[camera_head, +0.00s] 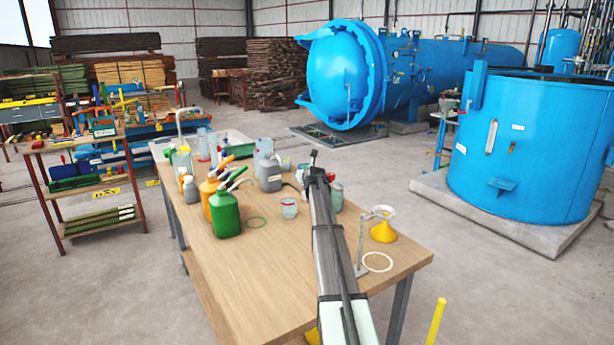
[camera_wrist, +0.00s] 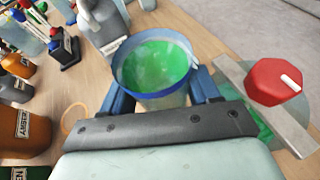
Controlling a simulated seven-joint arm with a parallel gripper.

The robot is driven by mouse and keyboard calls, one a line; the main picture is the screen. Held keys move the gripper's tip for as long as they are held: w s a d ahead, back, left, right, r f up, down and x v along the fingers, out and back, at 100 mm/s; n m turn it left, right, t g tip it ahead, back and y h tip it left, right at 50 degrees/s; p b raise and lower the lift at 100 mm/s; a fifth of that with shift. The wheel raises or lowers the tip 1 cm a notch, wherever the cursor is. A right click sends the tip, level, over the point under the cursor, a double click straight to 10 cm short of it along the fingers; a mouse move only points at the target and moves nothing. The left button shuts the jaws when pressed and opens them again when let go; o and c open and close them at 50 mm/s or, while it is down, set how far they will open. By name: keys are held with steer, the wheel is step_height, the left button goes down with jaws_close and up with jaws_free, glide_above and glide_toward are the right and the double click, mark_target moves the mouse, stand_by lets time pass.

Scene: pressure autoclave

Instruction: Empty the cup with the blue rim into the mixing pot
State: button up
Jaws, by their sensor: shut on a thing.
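In the wrist view my gripper (camera_wrist: 160,94) is shut on a clear cup with a blue rim (camera_wrist: 157,99). Its two blue fingers lie on either side of the cup. Green content shows inside the cup, below the rim, and the cup looks about upright. At the right of the wrist view, beside my gripper, a red knob (camera_wrist: 275,82) sits on a flat grey bar (camera_wrist: 290,130), with something green partly showing below. I cannot tell whether this is part of the mixing pot. In the head view my arm hides the held cup.
On the wooden table (camera_head: 262,270) stand a green jug (camera_head: 225,215), orange bottles (camera_head: 208,200), a grey jug (camera_head: 269,175) and a red-rimmed cup (camera_head: 289,208). A yellow funnel (camera_head: 384,232) is by a stand to the right of my arm. The table's front left is clear.

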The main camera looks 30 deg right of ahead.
steer(key=shift+r, duration=0.1)
stand_by(0.3)
steer(key=shift+r, duration=1.4)
